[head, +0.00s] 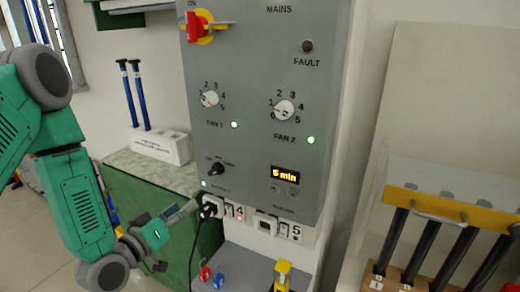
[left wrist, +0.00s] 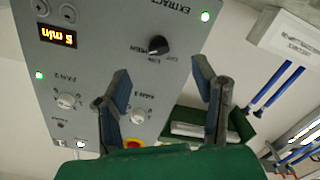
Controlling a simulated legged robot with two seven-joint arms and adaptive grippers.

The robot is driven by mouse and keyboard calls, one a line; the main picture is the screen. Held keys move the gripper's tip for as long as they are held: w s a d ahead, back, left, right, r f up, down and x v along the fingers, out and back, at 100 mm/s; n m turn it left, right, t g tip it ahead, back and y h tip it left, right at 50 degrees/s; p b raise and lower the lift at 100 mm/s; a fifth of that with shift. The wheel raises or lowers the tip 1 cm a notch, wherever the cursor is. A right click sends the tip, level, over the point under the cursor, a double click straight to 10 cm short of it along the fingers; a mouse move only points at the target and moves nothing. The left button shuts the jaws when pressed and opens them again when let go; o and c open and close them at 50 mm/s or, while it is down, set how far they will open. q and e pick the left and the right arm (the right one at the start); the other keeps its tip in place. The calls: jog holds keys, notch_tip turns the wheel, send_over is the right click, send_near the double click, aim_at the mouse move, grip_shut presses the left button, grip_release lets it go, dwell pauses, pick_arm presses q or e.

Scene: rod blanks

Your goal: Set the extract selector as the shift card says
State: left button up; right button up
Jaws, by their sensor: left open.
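The extract selector (head: 217,169) is a small black knob low on the left of the grey control panel (head: 245,145). Its lettering is too small to read surely, and I cannot tell its setting. In the left wrist view the selector (left wrist: 158,45) shows upside down, beyond and roughly between my fingertips. My left gripper (head: 183,212) is open and empty, below and left of the selector, apart from it. Its two fingers (left wrist: 161,78) also show in the left wrist view. A green lamp (head: 204,184) is lit beside the EXTRACT label. I cannot make out a shift card. My right gripper is not in view.
Fan 1 (head: 209,98) and Fan 2 (head: 285,109) dials, a "5 min" display (head: 285,173) and a red mains switch (head: 200,27) share the panel. A black plug (head: 208,211) with a cable sits close to my left gripper. A white block (head: 160,146) holds blue rods.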

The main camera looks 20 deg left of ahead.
aim_at(216, 174)
pick_arm(q)
jog(key=shift+t, duration=0.3)
jog(key=shift+w+d+r+p, duration=0.15)
jog(key=shift+w+p, duration=0.1)
jog(key=shift+w, duration=2.15)
jog(key=shift+w+a+r+p, duration=0.1)
jog(key=shift+w+r+p, duration=0.1)
jog(key=shift+w, duration=2.2)
jog(key=shift+w+d+r+p, duration=0.15)
jog(key=shift+w+p, duration=0.1)
jog(key=shift+w, duration=2.15)
jog(key=shift+d+r, duration=0.1)
jog(key=shift+d, duration=0.1)
jog(key=c, duration=0.4)
jog(key=shift+d, duration=0.25)
jog(key=c, duration=0.8)
jog(key=shift+o, duration=0.2)
jog(key=shift+a, duration=0.1)
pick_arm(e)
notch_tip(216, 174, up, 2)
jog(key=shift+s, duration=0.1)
